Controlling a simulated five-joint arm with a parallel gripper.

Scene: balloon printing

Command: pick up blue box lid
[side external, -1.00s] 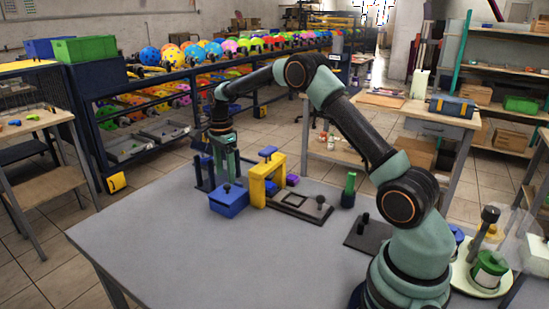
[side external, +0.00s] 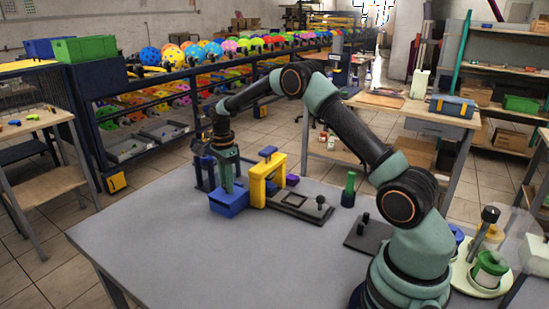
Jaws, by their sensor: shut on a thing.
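The blue box (side external: 229,206) stands on the grey table, left of the yellow press-like frame. Its lid (side external: 240,193) is on top, seated on the box as far as I can tell. My gripper (side external: 229,188) points straight down over the lid and is shut on its small dark knob, which the fingers hide. The fingers are small in this view.
The yellow frame (side external: 258,185) stands close on the right of the box, with a dark plate (side external: 300,204) beside it. A dark blue stand (side external: 204,172) is just behind the box. A green-topped bottle (side external: 348,190) is further right. The table's front left (side external: 170,245) is clear.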

